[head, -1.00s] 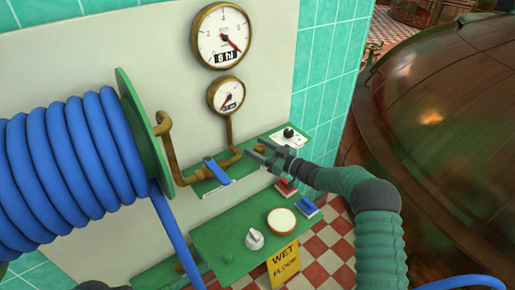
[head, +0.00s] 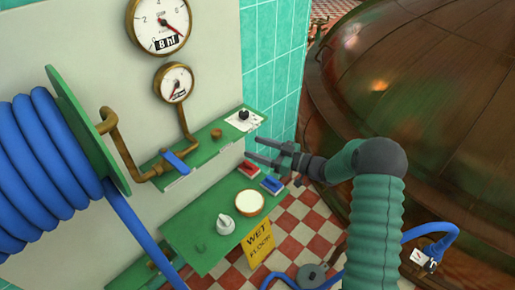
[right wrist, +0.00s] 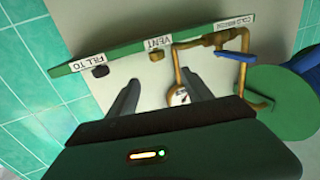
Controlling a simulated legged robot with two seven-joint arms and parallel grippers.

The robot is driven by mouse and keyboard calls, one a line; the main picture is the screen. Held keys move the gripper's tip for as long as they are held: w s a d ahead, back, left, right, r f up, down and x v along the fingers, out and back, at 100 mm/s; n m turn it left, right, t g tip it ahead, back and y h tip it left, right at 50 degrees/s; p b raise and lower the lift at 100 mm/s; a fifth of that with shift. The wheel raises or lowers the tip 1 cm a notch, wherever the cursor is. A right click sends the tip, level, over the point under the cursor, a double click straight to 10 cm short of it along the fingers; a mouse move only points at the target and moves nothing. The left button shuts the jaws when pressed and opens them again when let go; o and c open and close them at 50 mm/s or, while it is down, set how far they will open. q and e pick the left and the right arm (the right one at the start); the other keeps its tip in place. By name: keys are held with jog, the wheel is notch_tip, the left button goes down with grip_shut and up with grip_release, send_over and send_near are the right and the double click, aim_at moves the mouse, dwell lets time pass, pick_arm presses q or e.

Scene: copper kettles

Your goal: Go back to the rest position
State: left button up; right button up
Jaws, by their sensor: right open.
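My right gripper (head: 253,147) is open and empty in the head view. Its two dark fingers point left toward the green wall panel, in front of its right part. It looks apart from the blue valve lever (head: 175,159) and the brass fitting (head: 217,134). In the right wrist view, the open fingers (right wrist: 162,82) have nothing between them. Beyond them is the green panel (right wrist: 120,53) with labels reading "FILL TO" and "VENT", and the blue lever (right wrist: 235,56). My left gripper is not in view.
A reel of blue hose (head: 45,165) stands at left. Below the panel, a green shelf (head: 180,228) carries a white knob (head: 225,224) and a round white button (head: 249,200). A yellow wet-floor sign (head: 257,243) is below. A large copper kettle (head: 430,90) fills the right.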

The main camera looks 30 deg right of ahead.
dwell(0.4)
jog(key=s+a+f+m+g+h+p, duration=0.1)
jog(key=s+a+m+g+h, duration=0.1)
jog(key=s, duration=0.7)
jog(key=s+a+f+m+g+h+p, duration=0.1)
jog(key=s+a+f+m+g+h, duration=0.1)
jog(key=s+a+g+h, duration=0.3)
jog(key=s+a+f+m+g+h+p, duration=0.1)
jog(key=s+a+m+g+h, duration=0.2)
jog(key=s, duration=1)
jog(key=shift+s+a+f+g+h, duration=0.2)
jog(key=shift+a+f+g+h, duration=0.15)
jog(key=shift+a+g, duration=0.75)
jog(key=shift+d+f, duration=0.1)
jog(key=shift+d, duration=0.15)
